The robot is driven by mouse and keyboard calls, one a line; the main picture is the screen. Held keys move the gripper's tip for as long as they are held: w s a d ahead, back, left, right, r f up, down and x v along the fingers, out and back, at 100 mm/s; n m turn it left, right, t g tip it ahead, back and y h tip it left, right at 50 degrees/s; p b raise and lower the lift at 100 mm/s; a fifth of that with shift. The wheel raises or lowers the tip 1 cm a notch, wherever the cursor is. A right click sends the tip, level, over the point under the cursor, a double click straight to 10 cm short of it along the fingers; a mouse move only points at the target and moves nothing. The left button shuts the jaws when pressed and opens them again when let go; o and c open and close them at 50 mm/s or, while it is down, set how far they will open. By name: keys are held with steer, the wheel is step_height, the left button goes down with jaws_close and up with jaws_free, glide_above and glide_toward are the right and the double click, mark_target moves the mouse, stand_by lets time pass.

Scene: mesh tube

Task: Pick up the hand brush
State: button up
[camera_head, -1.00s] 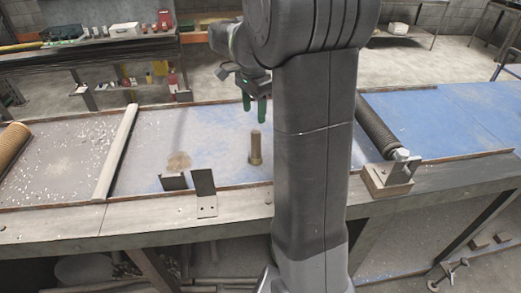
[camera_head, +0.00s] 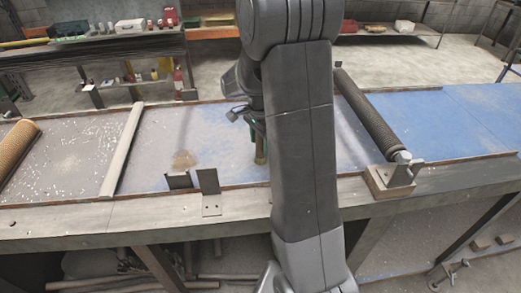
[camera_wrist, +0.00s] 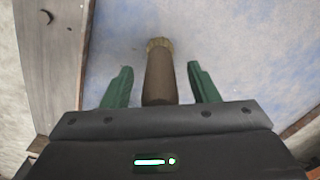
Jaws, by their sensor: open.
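The hand brush appears to be the brown cylinder with a tan, rough end. It shows in the wrist view (camera_wrist: 159,78), and a narrow part of it shows beside my arm in the head view (camera_head: 261,157). My gripper (camera_wrist: 160,68) is open, its two green fingers on either side of the brush, with a gap visible on each side. In the head view the fingers are mostly hidden by my own arm.
The brush stands on a blue-grey work surface (camera_head: 225,140). A dark upright metal bracket (camera_head: 208,191) is to its left, near the wooden front edge (camera_head: 130,217). A roller (camera_head: 371,115) lies to the right of my arm. The surface left of the brush is mostly clear.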

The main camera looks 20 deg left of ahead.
steer(key=c, duration=1)
steer(key=shift+c, duration=0.2)
